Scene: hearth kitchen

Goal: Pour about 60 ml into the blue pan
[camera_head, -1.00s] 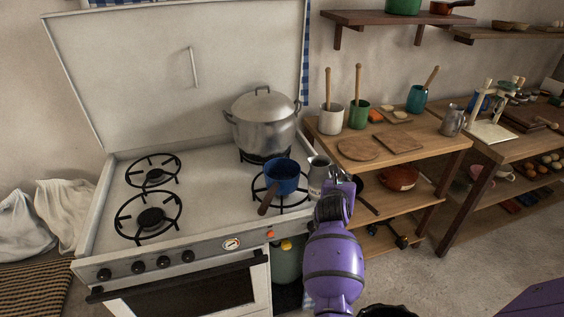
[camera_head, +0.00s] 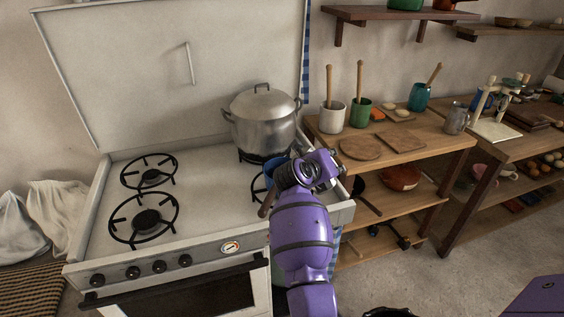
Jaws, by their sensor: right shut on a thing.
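The blue pan (camera_head: 271,171) sits on the front right burner of the stove. My right wrist covers most of it, leaving a strip of its blue side and its brown handle in sight. My right gripper (camera_head: 322,165) is over the right front of the stove, beside and in front of the pan. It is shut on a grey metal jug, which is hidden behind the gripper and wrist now. I cannot see the jug's tilt or any liquid. My left gripper is not in view.
A lidded grey pot (camera_head: 264,122) stands on the back right burner, close behind the pan. The left burners are bare. A wooden side table (camera_head: 415,152) to the right holds utensil cups, boards and another metal jug (camera_head: 457,118).

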